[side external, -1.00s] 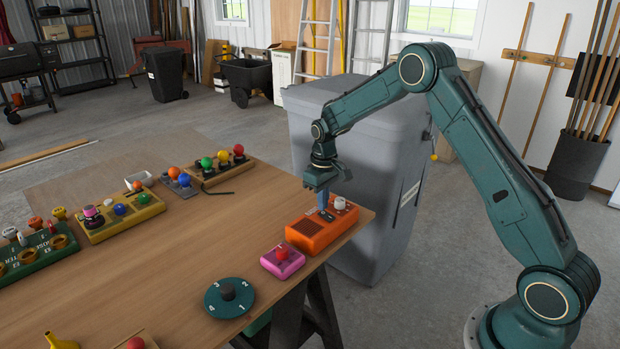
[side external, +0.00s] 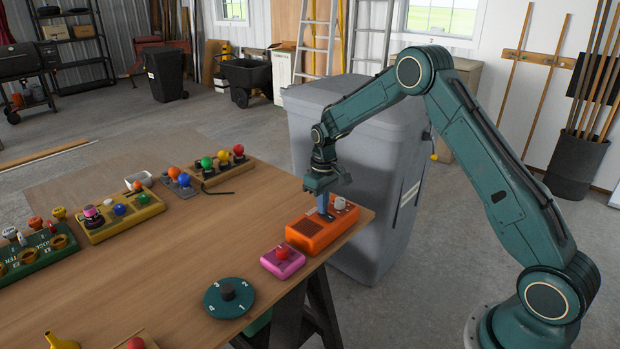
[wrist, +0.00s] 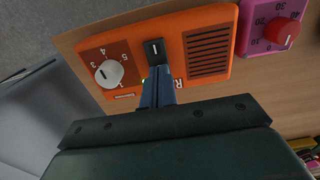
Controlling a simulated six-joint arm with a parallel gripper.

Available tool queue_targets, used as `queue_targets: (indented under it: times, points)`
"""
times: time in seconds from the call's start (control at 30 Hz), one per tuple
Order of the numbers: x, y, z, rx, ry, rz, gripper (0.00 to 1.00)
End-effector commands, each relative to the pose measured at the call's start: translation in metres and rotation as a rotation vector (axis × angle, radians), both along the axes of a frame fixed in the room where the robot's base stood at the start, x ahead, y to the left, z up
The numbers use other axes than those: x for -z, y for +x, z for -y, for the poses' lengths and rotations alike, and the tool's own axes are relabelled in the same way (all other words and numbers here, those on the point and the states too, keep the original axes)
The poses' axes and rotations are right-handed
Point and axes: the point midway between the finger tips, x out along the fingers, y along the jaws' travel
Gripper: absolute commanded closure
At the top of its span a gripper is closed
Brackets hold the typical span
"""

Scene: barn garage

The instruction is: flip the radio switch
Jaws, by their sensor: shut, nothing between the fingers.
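The orange radio (side external: 318,230) sits near the right edge of the wooden table. In the wrist view the radio (wrist: 207,30) shows a dark speaker grille, a white numbered dial (wrist: 109,74) and a small dark switch (wrist: 155,50) between them. My gripper (side external: 323,208) is shut and points down over the radio. In the wrist view my blue fingertips (wrist: 158,72) are together right at the lower edge of the switch, with nothing between them. I cannot tell whether they touch it. A small green light shows beside the fingertips.
A pink timer box with a red knob (side external: 282,254) sits beside the radio. A round dark teal numbered dial (side external: 228,297) lies nearer the front. Several toy boards stand at the left. A large grey bin (side external: 350,130) stands just behind the table's edge.

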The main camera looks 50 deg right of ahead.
Motion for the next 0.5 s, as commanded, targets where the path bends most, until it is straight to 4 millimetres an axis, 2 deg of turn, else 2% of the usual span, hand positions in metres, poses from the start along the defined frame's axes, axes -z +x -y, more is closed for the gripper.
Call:
queue_targets:
  times: [0.5]
  points:
    - [0.0023,-0.0003,0.0000,0.000,0.000,-0.001,1.00]
